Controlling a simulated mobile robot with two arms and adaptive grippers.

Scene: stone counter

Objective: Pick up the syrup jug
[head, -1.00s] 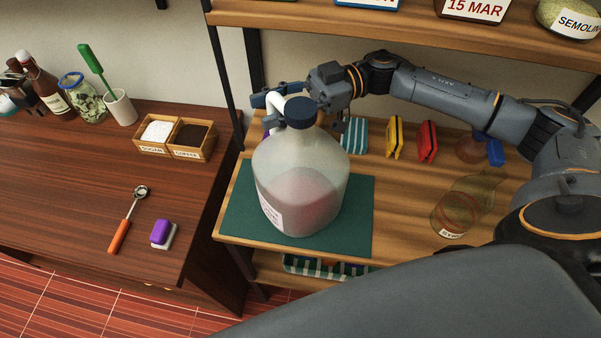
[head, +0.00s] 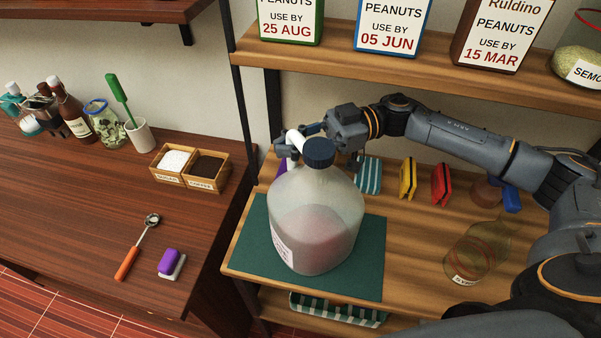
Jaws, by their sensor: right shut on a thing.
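The syrup jug (head: 318,215) is a large, cloudy, see-through jug with a dark blue cap, a white handle and pinkish syrup in its lower part. It looks upright, over the green mat (head: 262,262) on the wooden shelf; I cannot tell if its base touches the mat. My right gripper (head: 298,140) is behind the jug's neck, at the top left, shut on the white handle. Part of its fingers is hidden by the handle and the jug. My left gripper is not in view.
An upper shelf (head: 400,60) with peanut boxes hangs above my arm. A dark table (head: 80,220) stands left.

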